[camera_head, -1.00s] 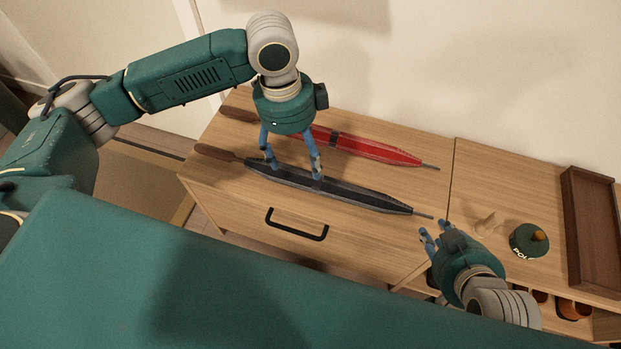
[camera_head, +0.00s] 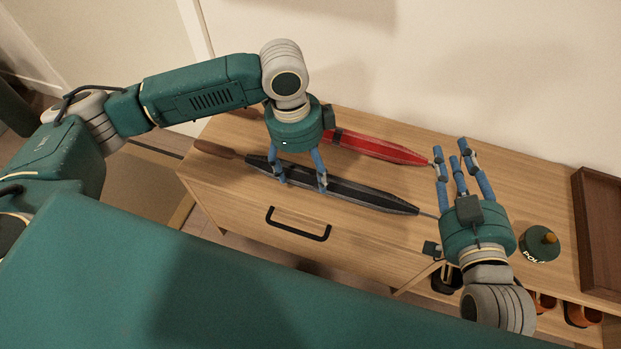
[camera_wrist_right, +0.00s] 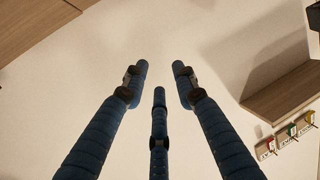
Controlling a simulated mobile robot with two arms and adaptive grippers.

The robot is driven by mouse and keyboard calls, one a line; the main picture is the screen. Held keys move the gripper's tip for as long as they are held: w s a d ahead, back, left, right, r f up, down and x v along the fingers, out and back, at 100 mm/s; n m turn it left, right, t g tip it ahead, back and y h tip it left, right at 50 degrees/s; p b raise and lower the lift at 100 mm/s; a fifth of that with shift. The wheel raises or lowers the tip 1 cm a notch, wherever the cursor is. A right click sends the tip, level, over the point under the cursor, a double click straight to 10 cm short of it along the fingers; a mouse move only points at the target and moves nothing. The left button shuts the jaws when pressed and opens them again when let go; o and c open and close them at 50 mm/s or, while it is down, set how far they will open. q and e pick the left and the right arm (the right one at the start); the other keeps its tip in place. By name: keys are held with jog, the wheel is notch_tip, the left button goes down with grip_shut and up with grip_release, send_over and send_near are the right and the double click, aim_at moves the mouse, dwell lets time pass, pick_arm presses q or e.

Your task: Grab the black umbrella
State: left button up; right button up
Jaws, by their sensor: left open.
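The black umbrella (camera_head: 360,194) lies closed on the wooden cabinet top, its brown handle (camera_head: 215,149) to the left and its tip to the right. My left gripper (camera_head: 304,184) points down over the umbrella's body, with blue fingers open at the near and far sides of its left half. Whether the fingers touch it I cannot tell. My right gripper (camera_head: 455,158) is raised beyond the umbrella's tip, its blue fingers spread and pointing away. In the right wrist view those fingers (camera_wrist_right: 157,85) are apart with nothing between them.
A red umbrella (camera_head: 375,149) lies just behind the black one, partly hidden by my left gripper. A round green tin (camera_head: 539,244) and a dark wooden tray (camera_head: 585,230) are at the right. A black drawer handle (camera_head: 298,225) is on the cabinet front.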

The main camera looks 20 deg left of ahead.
aim_at(307, 177)
pick_arm(q)
notch_tip(307, 177, down, 3)
jog(key=shift+d+f+b, duration=0.1)
jog(key=shift+d+b, duration=0.05)
jog(key=shift+b, duration=0.45)
pick_arm(e)
notch_tip(307, 177, up, 8)
jog(key=a+t+y, duration=0.1)
jog(key=t, duration=0.2)
jog(key=shift+w+r+t, duration=0.15)
jog(key=shift+t, duration=0.25)
pick_arm(q)
jog(key=shift+c, duration=0.5)
pick_arm(e)
jog(key=shift+a, duration=0.1)
pick_arm(q)
jog(key=c, duration=1.4)
jog(key=shift+c, duration=0.2)
